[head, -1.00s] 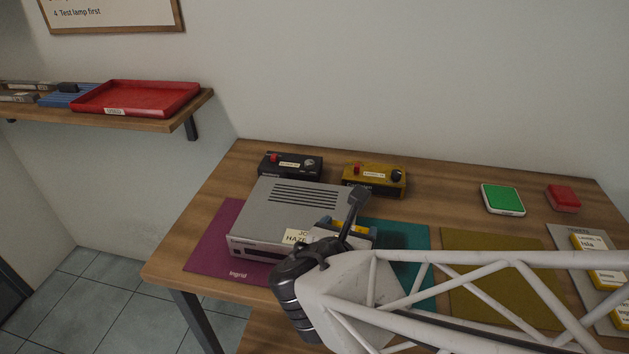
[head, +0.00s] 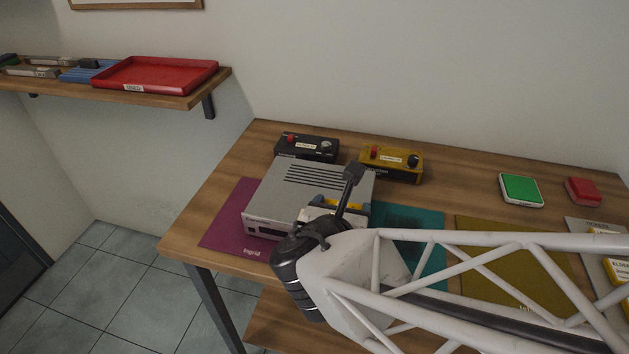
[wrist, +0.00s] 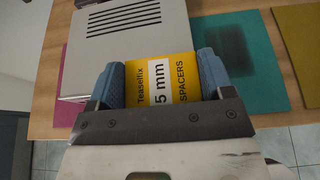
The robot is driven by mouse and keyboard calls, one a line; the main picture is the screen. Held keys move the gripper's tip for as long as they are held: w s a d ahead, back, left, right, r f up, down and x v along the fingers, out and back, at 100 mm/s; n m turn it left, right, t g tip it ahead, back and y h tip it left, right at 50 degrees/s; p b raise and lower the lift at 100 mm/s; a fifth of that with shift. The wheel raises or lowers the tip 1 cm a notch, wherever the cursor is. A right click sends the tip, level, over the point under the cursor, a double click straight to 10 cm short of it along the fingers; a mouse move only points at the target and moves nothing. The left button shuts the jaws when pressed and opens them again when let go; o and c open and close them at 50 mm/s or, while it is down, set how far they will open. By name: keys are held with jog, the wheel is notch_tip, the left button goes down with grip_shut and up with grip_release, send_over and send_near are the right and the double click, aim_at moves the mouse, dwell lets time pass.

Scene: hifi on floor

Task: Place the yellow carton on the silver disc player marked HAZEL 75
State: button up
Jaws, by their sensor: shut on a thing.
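The yellow carton (wrist: 165,78), printed "Teaselfix 5 mm SPACERS", is between the blue fingers of my gripper (wrist: 162,82), which is shut on it. In the head view my gripper (head: 340,205) is at the right front part of the silver disc player (head: 310,177), and my arm hides most of the carton. The player also shows in the wrist view (wrist: 100,50), behind and to the left of the carton. I cannot tell whether the carton touches it. The player's front label is largely hidden now.
Black (head: 308,147) and yellow-brown (head: 392,163) control boxes stand behind the player. The player is on a purple mat (head: 222,222); a teal mat (head: 425,245) and an olive mat (head: 500,245) lie to the right. Green (head: 520,189) and red (head: 582,191) blocks are at the back right.

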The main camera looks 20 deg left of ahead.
send_over(314, 191)
jog(key=shift+w+f, duration=0.2)
jog(key=shift+f, duration=0.5)
jog(key=shift+f, duration=0.1)
jog(key=shift+f, duration=1.65)
jog(key=shift+f, duration=0.15)
jog(key=o, duration=0.9)
jog(key=shift+o, duration=0.2)
jog(key=shift+s+r, duration=0.15)
jog(key=shift+r, duration=0.05)
jog(key=v, duration=1.1)
jog(key=shift+s+r, duration=0.2)
jog(key=shift+s, duration=0.15)
